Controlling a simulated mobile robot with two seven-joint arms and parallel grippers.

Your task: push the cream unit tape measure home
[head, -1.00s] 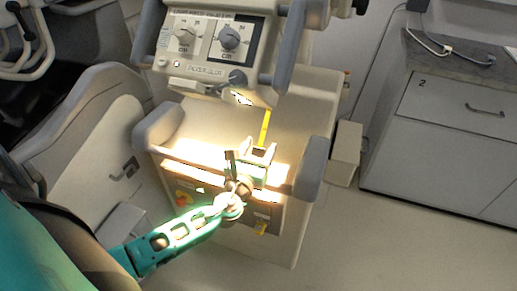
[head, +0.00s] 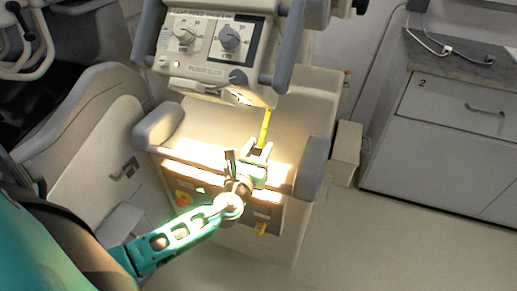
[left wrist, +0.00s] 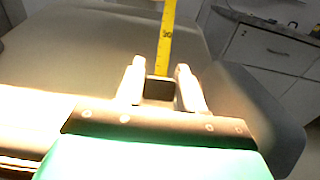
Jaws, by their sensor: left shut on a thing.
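The yellow tape (head: 265,128) of the tape measure stretches out from under the front of the cream unit (head: 298,118) toward my left gripper. In the left wrist view the tape (left wrist: 166,45) has black markings and runs upward away from the fingers. My left gripper (head: 260,150) is above the unit's front. In the left wrist view its two pale fingers (left wrist: 160,80) stand on both sides of a dark end piece (left wrist: 158,89) and are shut on it. The tape's housing is hidden under the unit's head. My right gripper is in neither view.
The control panel (head: 213,45) with dials overhangs the tape. Grey padded arms (head: 312,168) flank the unit's front on both sides. A drawer cabinet (head: 440,130) stands at the right, with clear floor before it.

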